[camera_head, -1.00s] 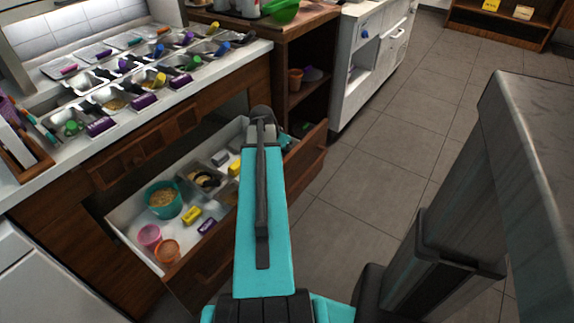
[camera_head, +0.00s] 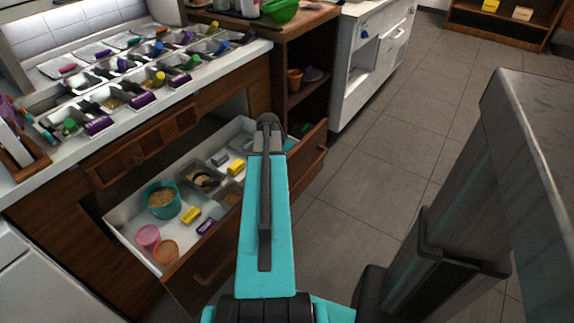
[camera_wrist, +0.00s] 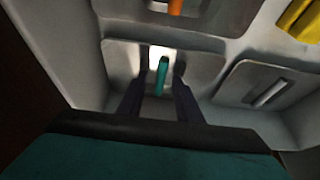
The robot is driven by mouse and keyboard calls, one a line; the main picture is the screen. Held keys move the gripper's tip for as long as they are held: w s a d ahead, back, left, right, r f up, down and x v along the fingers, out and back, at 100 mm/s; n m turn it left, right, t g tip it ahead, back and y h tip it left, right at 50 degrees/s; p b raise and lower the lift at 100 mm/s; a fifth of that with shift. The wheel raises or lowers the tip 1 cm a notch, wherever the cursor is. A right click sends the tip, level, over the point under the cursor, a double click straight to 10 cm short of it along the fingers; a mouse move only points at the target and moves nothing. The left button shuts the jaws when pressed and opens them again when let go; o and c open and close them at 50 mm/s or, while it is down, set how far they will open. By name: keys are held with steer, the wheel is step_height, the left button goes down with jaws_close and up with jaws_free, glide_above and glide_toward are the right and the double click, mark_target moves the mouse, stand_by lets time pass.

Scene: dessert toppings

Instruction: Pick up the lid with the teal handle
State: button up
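The lid with the teal handle (camera_wrist: 120,62) lies in the drawer in the wrist view, a grey metal plate with its upright teal handle (camera_wrist: 162,76) near the middle. My gripper (camera_wrist: 161,72) is open, with one dark finger on each side of the handle. Small gaps show between the handle and both fingers. The fingers hide parts of the lid's near side. In the head view my teal arm reaches down over the drawer and hides my gripper and this lid.
The open drawer (camera_head: 126,211) also holds a teal tub (camera_head: 161,201), pink and orange cups and several lids. In the wrist view, a grey-handled lid (camera_wrist: 270,92) lies right, an orange handle (camera_wrist: 175,7) beyond, and drawer walls are close. The counter above holds several topping trays.

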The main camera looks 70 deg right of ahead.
stand_by(0.5)
jaws_close()
steer(key=shift+r, duration=0.15)
step_height(320, 180, up, 28)
steer(key=p, duration=0.4)
stand_by(0.5)
stand_by(0.5)
